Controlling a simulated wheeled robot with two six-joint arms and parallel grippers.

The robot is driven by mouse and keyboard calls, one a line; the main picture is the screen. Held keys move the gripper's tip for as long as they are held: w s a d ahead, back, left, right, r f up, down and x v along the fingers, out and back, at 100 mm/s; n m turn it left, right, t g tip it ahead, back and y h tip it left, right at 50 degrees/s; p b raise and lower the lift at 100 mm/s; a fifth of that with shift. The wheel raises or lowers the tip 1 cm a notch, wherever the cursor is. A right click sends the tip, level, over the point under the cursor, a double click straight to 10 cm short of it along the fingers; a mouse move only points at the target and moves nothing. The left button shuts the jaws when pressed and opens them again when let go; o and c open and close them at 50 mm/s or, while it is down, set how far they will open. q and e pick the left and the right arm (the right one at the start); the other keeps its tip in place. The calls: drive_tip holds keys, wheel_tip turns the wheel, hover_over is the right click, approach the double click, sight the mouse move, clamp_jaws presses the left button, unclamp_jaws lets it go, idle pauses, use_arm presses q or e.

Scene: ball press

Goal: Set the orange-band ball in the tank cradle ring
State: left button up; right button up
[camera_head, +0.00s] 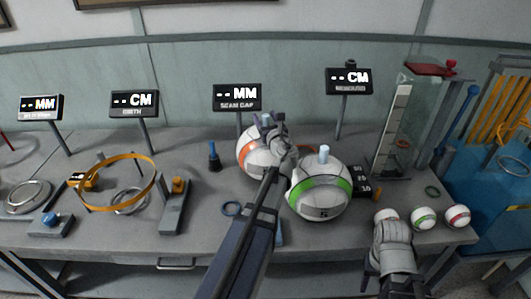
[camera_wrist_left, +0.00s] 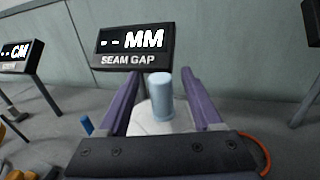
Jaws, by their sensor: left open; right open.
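The orange-band ball (camera_head: 248,151) is white with a blue knob and rests on the bench, partly hidden behind my left arm. My left gripper (camera_head: 270,121) is open at the top of this ball. In the left wrist view, the blue knob (camera_wrist_left: 162,95) stands between the two purple fingers, with a gap visible beside it. My right gripper (camera_head: 392,270) is open and empty at the bench's front edge, low on the right. A blue tank (camera_head: 503,205) stands at the far right, with a blue ring (camera_head: 514,167) inside; I cannot tell whether this is the cradle ring.
A green-band ball (camera_head: 319,190) sits close right of my left arm. Small banded balls (camera_head: 424,217) stand near the right front edge. A clear column (camera_head: 398,125) stands before the tank. A yellow hoop (camera_head: 117,181) and display posts (camera_head: 237,97) occupy the left and back.

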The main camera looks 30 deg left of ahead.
use_arm(q)
drive_tip(key=x, duration=0.3)
drive_tip(key=shift+d, duration=0.1)
clamp_jaws()
idle(0.4)
idle(0.9)
